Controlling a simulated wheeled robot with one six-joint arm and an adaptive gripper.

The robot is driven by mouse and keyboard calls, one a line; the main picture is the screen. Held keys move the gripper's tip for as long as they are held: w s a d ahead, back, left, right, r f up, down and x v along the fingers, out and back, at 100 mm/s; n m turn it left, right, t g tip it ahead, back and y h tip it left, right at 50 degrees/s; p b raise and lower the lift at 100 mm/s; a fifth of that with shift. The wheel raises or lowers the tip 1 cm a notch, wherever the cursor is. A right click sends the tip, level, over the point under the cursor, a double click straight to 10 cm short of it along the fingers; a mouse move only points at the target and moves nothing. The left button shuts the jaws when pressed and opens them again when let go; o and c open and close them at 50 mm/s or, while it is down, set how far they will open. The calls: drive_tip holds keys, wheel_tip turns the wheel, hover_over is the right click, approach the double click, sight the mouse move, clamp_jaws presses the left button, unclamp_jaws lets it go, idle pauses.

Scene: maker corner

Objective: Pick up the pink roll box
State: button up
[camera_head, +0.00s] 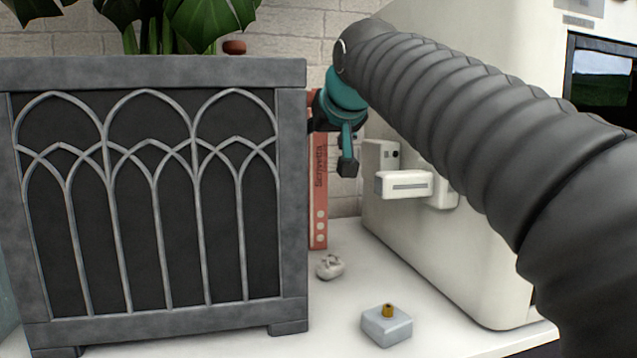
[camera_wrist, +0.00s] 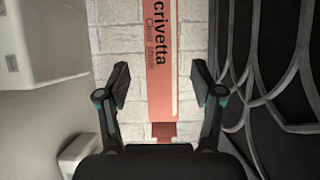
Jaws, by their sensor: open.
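The pink roll box (camera_head: 319,190) is tall and narrow and stands upright between the planter and the white machine, near the brick wall. Its upper part is partly hidden by my gripper in the head view. My gripper (camera_head: 338,148), with teal and black parts, is at the upper part of the box. In the wrist view the box (camera_wrist: 161,70) runs down the middle with dark lettering, in the gap between the two spread fingers of my gripper (camera_wrist: 160,84). The gripper is open and empty. I cannot tell whether the box lies between the fingers or beyond them.
A grey planter (camera_head: 155,70) with arched tracery stands close on the left. A large white machine (camera_head: 440,260) stands on the right. A small pale block with a brass knob (camera_head: 386,328) and a small white object (camera_head: 330,267) lie on the white tabletop (camera_head: 345,300) in front.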

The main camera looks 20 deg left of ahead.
sight(318, 150)
drive_tip(key=shift+w+a+f, duration=0.2)
drive_tip(key=shift+w+f, duration=0.05)
drive_tip(key=shift+f, duration=0.15)
drive_tip(key=x, duration=0.4)
drive_tip(key=shift+a+f+b, duration=0.15)
drive_tip(key=shift+f+b, duration=0.1)
drive_tip(key=shift+b, duration=0.15)
drive_tip(key=shift+c, duration=0.3)
clamp_jaws()
